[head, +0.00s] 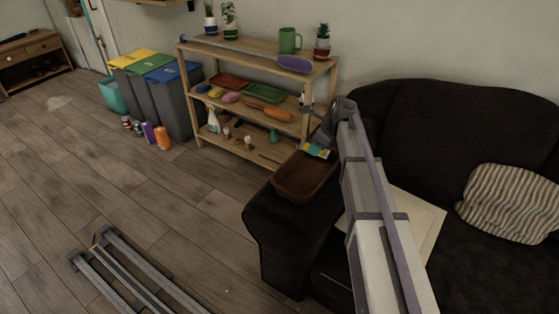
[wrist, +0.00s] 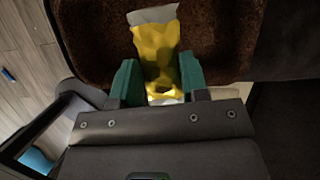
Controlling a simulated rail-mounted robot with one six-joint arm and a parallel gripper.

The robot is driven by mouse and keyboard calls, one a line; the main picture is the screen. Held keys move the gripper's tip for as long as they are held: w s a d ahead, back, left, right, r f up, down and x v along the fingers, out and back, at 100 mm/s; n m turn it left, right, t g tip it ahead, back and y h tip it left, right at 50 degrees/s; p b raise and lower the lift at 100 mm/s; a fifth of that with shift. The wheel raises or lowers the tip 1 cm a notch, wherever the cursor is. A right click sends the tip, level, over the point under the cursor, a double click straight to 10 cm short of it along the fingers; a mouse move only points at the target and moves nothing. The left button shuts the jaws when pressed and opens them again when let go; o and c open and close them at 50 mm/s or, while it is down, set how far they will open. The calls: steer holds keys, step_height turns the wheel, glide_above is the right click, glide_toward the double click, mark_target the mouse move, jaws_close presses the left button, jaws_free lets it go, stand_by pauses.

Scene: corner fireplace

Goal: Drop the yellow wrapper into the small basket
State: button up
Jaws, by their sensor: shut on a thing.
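The yellow wrapper (wrist: 157,45) with whitish ends is held between the green fingertips of my gripper (wrist: 159,80) in the wrist view. In the head view my gripper (head: 318,151) is over the far end of the small brown basket (head: 300,180), which rests on the sofa's left armrest. The basket's brown inside (wrist: 95,38) fills much of the upper wrist view behind the wrapper. The wrapper appears above the basket; the exact height is hard to tell. In the head view the wrapper is small and partly hidden by the gripper.
The dark sofa (head: 410,110) carries a striped cushion (head: 508,203) and a pale flat item (head: 428,220). A wooden shelf (head: 250,50) with plants, trays and bottles stands behind. Bins (head: 170,100) with cans in front stand further left. The wooden floor at left is mostly clear.

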steer(key=shift+w+a, duration=0.15)
steer(key=shift+s+d+f+b, duration=0.2)
steer(key=shift+d+f+b, duration=0.1)
steer(key=shift+b, duration=0.15)
step_height(320, 180, down, 5)
steer(key=b, duration=0.5)
steer(key=shift+f, duration=0.2)
steer(key=shift+r, duration=0.1)
steer(key=o, duration=1.2)
steer(key=shift+r, duration=0.1)
